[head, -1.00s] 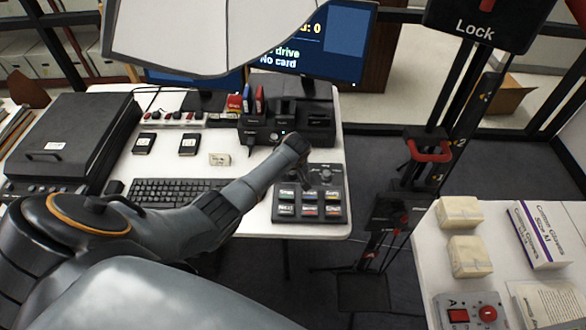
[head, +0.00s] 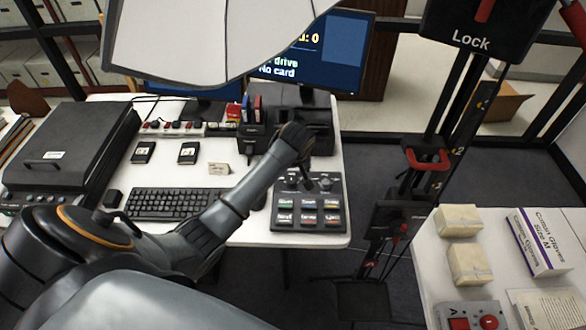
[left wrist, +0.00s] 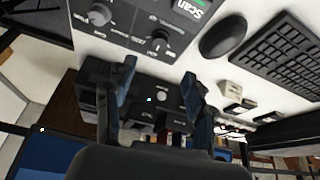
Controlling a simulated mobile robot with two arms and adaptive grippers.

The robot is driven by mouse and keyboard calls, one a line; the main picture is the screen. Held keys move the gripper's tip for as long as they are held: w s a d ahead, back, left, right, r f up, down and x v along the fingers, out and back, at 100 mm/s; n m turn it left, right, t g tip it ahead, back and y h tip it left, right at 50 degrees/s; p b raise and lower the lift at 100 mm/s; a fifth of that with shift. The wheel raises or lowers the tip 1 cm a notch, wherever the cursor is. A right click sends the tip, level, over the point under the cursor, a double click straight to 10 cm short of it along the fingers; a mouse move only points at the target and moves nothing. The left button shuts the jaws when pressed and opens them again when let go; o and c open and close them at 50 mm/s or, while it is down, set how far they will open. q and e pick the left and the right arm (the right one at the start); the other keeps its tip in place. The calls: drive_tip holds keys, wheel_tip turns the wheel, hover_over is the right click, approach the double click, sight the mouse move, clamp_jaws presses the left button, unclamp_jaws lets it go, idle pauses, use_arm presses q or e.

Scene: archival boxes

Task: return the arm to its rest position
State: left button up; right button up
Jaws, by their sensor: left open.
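My left arm reaches in from the lower left of the head view across the white desk (head: 232,228). My left gripper (head: 297,140) is above the desk, in front of the black card-drive unit and over the far edge of the button panel (head: 308,205). The arm partly hides the drive unit. In the left wrist view the two dark fingers of my left gripper (left wrist: 158,82) stand apart with nothing between them. The drive unit (left wrist: 150,97) lies beyond them. My right gripper is not seen.
A keyboard (head: 175,203) and a black flatbed case (head: 68,150) are on the desk's left. A monitor (head: 325,55) stands behind. A black post with a Lock sign (head: 478,28) rises at the right. A side table (head: 430,262) holds wrapped blocks and a glove box (head: 538,243).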

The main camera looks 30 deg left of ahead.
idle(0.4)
use_arm(q)
drive_tip(key=s+d+f+m+h, duration=0.1)
drive_tip(key=s+d+f+m, duration=0.1)
drive_tip(key=s+d, duration=0.3)
drive_tip(key=s+d+f+m, duration=0.1)
drive_tip(key=s+d+m, duration=0.2)
drive_tip(key=s, duration=0.4)
drive_tip(key=s+d+r+m+h, duration=0.1)
drive_tip(key=s+d+r+m, duration=0.15)
drive_tip(key=s, duration=0.65)
drive_tip(key=s+d+r+m+h, duration=0.1)
drive_tip(key=s+d+r+m, duration=0.15)
drive_tip(key=s, duration=0.75)
wheel_tip(320, 180, down, 27)
drive_tip(key=g+b, duration=0.1)
drive_tip(key=b, duration=0.2)
drive_tip(key=s+a+f+g+b, duration=0.1)
drive_tip(key=s+a+f+b, duration=0.1)
drive_tip(key=s+f, duration=1.5)
wheel_tip(320, 180, down, 3)
drive_tip(key=shift+s+a+r, duration=0.15)
drive_tip(key=shift+s, duration=0.25)
